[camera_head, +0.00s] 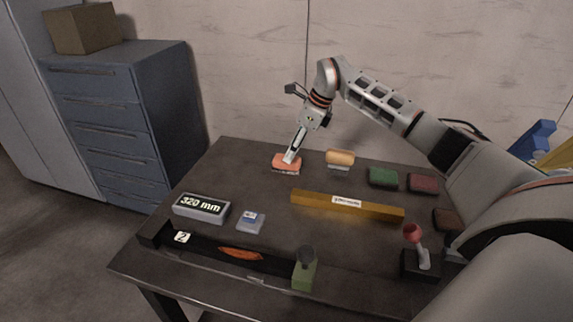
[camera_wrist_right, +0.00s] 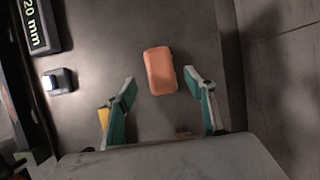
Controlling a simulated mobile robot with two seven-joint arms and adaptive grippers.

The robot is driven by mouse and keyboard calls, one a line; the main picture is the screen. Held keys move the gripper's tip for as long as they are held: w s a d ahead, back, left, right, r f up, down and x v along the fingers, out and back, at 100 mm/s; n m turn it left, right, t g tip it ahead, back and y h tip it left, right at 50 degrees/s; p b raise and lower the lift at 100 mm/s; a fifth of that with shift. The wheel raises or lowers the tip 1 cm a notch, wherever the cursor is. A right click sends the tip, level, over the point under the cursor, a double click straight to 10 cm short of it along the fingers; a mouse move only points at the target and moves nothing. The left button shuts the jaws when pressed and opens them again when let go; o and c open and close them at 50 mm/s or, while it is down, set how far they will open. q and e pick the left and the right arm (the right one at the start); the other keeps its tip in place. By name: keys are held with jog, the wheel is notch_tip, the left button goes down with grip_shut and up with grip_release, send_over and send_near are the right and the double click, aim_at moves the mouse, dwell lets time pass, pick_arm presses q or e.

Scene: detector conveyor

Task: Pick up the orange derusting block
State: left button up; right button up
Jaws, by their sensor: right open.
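The orange derusting block (camera_head: 286,164) lies on the dark table near its back edge. In the right wrist view, the orange block (camera_wrist_right: 159,71) lies flat with rounded corners, just ahead of and between the fingertips. My right gripper (camera_head: 291,157) points down over the block in the head view. The right gripper (camera_wrist_right: 160,79) is open, with one finger to each side, and nothing is held. My left gripper is not in view.
A tan block (camera_head: 341,157), green block (camera_head: 383,177) and red block (camera_head: 423,183) lie to the right. A yellow bar (camera_head: 322,201) lies in front. A 320 mm display (camera_head: 201,207), dark conveyor (camera_head: 205,250) and red-knobbed joystick (camera_head: 413,234) stand nearer. The wall is behind.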

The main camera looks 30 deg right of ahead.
jog(key=x, duration=0.5)
jog(key=shift+d, duration=0.15)
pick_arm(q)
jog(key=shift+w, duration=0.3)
pick_arm(e)
jog(key=shift+s, duration=0.1)
jog(key=c, duration=1.3)
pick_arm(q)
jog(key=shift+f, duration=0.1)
pick_arm(e)
jog(key=shift+r, duration=0.15)
jog(key=shift+r, duration=0.25)
pick_arm(q)
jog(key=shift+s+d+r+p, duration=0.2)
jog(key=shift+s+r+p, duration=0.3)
jog(key=shift+p, duration=0.45)
pick_arm(e)
notch_tip(320, 180, up, 19)
jog(key=shift+r, duration=0.1)
